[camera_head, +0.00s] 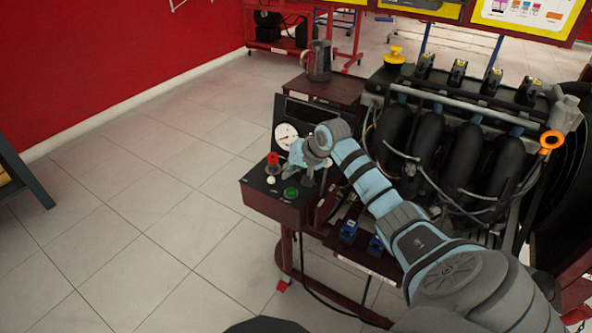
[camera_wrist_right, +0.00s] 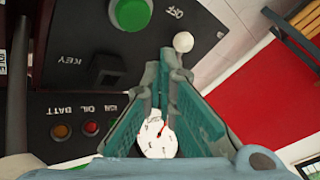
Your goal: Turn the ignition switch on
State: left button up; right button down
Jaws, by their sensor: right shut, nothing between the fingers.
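The ignition switch appears to be the dark square fitting (camera_wrist_right: 108,70) beside the word KEY in the right wrist view, where the panel looks upside down. It sits left of the fingers, near a green button (camera_wrist_right: 131,14) and an OFF label. In the head view it cannot be made out; my arm and gripper cover part of the panel (camera_head: 262,203). My right gripper (camera_head: 300,160) is over the panel, near the gauge. In the wrist view its teal fingers (camera_wrist_right: 168,74) meet at the tips, shut and empty, apart from the switch. My left gripper is not in view.
A white gauge (camera_head: 286,137), a red button (camera_head: 272,162) and a green button crowd the panel. Indicator lamps (camera_wrist_right: 61,131) line it in the wrist view. The engine (camera_head: 450,140) with hoses stands right. Open tiled floor (camera_head: 130,220) lies left.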

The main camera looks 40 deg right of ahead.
aim_at(272, 171)
jog(key=b+x, duration=0.1)
jog(key=x, duration=0.1)
jog(key=shift+w+f, duration=0.15)
jog(key=shift+f, duration=0.2)
jog(key=shift+w+f, duration=0.15)
jog(key=shift+f, duration=0.05)
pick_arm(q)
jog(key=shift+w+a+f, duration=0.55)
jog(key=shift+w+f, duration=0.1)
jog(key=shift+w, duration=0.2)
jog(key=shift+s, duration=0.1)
